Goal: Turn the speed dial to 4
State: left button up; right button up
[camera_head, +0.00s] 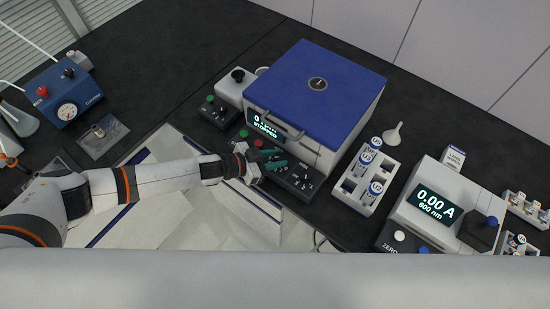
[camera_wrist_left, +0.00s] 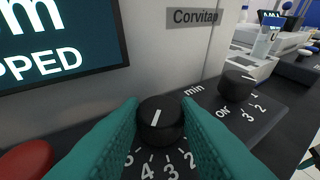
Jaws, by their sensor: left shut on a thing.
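The speed dial (camera_wrist_left: 160,120) is a round black knob with a short white line on top, in the left wrist view. The line runs nearly straight up the picture, leaning slightly right. Numerals 5, 4, 3 and 2 show on the panel on its near side. My left gripper (camera_wrist_left: 160,135) has teal fingers on both sides of the knob, shut on it. In the head view my left gripper (camera_head: 270,160) is at the front panel of the blue-lidded machine (camera_head: 318,84) and hides this dial. The machine's display (camera_head: 264,127) reads STOPPED. My right gripper is not in view.
A second black knob (camera_wrist_left: 238,82), marked Off, 1, 2, 3, sits right of the dial. A red button (camera_wrist_left: 25,160) is at its left. A white vial rack (camera_head: 362,184) and a meter reading 0.00 A (camera_head: 436,205) stand to the right.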

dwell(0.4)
pick_arm(q)
jog(key=o, duration=1)
jog(key=b+v, duration=0.2)
jog(key=v, duration=1)
jog(key=shift+w, duration=0.1)
